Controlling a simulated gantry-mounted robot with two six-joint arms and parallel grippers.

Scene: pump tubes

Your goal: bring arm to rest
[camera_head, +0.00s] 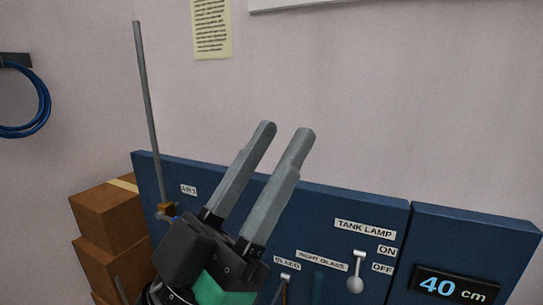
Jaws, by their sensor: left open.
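My left gripper (288,131) is in the lower middle of the head view, its two grey fingers pointing up and slightly right. The fingers are apart with nothing between them. The gripper is in front of the blue panel (376,208) and hides part of it, and its fingertips show against the wall above the panel's top edge. My right gripper is not in view.
A thin grey rod (148,100) rises left of the gripper. Stacked brown boxes (108,215) stand at the left. A tank lamp switch (356,273) and a "40 cm" display (452,287) are at the right. A blue hose coil (40,105) hangs on the wall.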

